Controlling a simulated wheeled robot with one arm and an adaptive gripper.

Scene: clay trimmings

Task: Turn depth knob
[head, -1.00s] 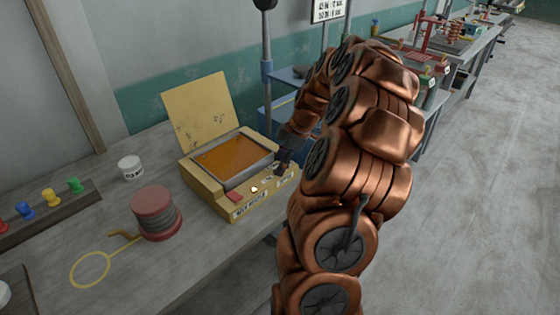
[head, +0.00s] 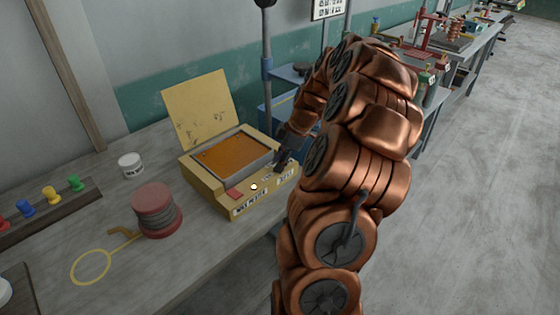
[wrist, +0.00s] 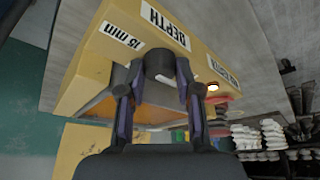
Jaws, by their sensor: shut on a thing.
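The yellow box (head: 212,198) stands on the workbench with its lid raised and an orange surface inside its tray. The depth knob (wrist: 159,64) is a dark round knob on the box's front panel, beside the "DEPTH" label (wrist: 166,24) and a "15 mm" label (wrist: 122,36) in the wrist view. My gripper (wrist: 158,78) is shut on the knob, one finger on each side. In the head view my gripper (head: 282,162) is at the right end of the front panel, and the knob is hidden there.
A lit round light (head: 254,187) and a red patch (head: 234,194) sit on the panel. A red-ended spool (head: 154,210), a white jar (head: 130,165) and a rack of coloured pegs (head: 50,208) stand to the left. The bench front is clear.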

